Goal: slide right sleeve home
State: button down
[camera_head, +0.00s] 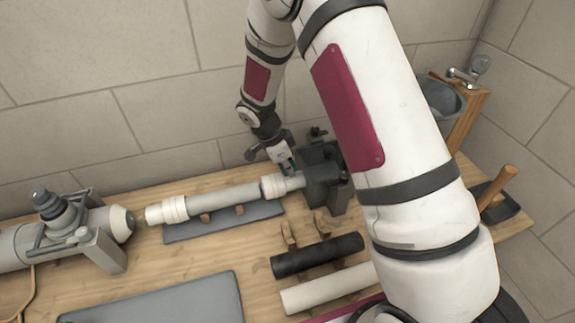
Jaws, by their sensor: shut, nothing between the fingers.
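A grey pipe (228,199) lies over small wooden supports on a dark mat (200,228). A white right sleeve (273,187) sits around the pipe's right end, beside the dark clamp block (322,178). A white left sleeve (168,209) sits at the pipe's left end. My gripper (290,170) is shut just above and right of the right sleeve, close to the grey stub at the clamp. I cannot tell whether the fingertips touch the sleeve or stub. Nothing shows between the fingers.
A grey machine (85,235) stands at the left. A black tube (317,255) and a white tube (325,288) lie in front on wooden rests. A grey mat (165,300) lies at the front. A bucket (442,100) and tap stand at back right.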

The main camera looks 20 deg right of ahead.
aim_at(275, 178)
jog(key=shift+a+b, duration=0.35)
jog(key=shift+a, duration=2.15)
